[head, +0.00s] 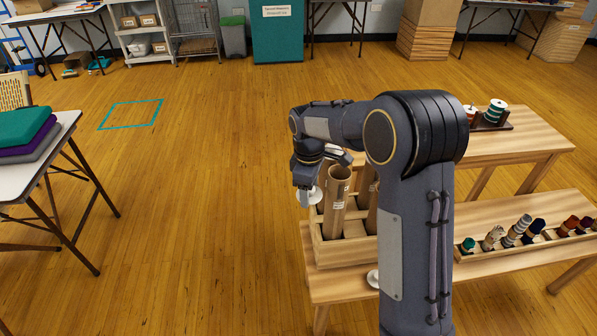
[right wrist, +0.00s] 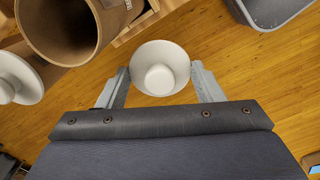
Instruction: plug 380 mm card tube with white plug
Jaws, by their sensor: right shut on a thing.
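My right gripper (head: 308,194) is shut on a white plug (right wrist: 160,68), which sits between its fingertips in the right wrist view. In the head view this plug (head: 316,195) is partly hidden by the gripper, left of a brown card tube (head: 337,198). The tube stands in a wooden crate (head: 345,253) with its top open; its label is too small to read. A second tube (head: 372,208) is partly hidden by my arm. An open tube mouth (right wrist: 68,22) is up and left of the held plug, apart from it. My left gripper is not in view.
Another white plug (right wrist: 14,78) shows at the left of the right wrist view. A white round piece (head: 373,278) lies on the bench (head: 335,288) before the crate. A spool rack (head: 490,247) is right. Floor left of the crate is clear.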

